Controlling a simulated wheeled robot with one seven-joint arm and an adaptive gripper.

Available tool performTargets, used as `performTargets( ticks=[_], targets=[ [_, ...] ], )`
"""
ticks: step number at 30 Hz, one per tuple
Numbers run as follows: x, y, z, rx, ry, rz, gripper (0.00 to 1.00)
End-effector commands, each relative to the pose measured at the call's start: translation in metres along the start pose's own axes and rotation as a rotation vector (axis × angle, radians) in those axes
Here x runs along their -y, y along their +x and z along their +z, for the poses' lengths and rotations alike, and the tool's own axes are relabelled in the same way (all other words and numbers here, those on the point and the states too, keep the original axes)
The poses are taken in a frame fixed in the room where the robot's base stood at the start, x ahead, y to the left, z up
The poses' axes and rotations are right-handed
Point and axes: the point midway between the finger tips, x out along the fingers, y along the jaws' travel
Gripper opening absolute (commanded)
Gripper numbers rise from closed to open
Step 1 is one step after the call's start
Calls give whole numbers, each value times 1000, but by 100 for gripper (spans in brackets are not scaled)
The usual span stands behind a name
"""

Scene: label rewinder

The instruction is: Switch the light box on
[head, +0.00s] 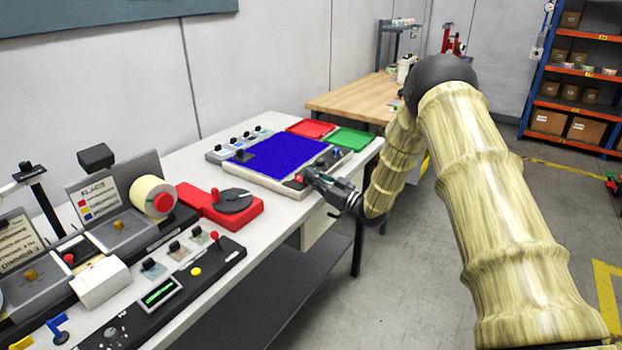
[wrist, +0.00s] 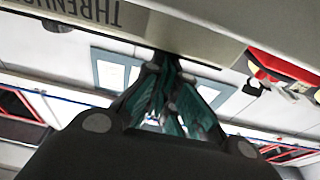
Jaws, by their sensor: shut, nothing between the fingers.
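The light box (head: 275,158) lies on the white bench in the head view, a flat pale box with a solid blue top panel. A small red part (head: 299,179) shows at its front right edge, close to my fingertips. A dark knob (head: 336,153) stands on its right side. My gripper (head: 311,174) is shut and empty at the box's front right corner. In the wrist view my gripper (wrist: 168,62) points at a pale edge with printed letters. I cannot tell whether the fingertips touch the box, and they partly hide that corner.
A red tray (head: 311,128) and a green tray (head: 352,138) lie behind the light box. A row of small controls (head: 238,143) runs along its left. A red-based turntable (head: 232,205) stands front left. Open floor lies right of the bench.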

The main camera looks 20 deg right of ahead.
Motion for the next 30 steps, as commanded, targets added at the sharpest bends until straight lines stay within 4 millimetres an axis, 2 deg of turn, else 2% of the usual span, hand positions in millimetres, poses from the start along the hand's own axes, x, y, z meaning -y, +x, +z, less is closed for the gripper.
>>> performTargets(
  ticks=[9,10,11,21,30],
  targets=[
    [3,10,-44,-2,1,-7,0],
    [2,0,-32,1,3,-4,0],
    [2,-6,-30,1,3,-4,0],
    [2,-60,-17,-1,3,-6,0],
    [2,-86,-12,-1,1,-6,0]
  ],
)
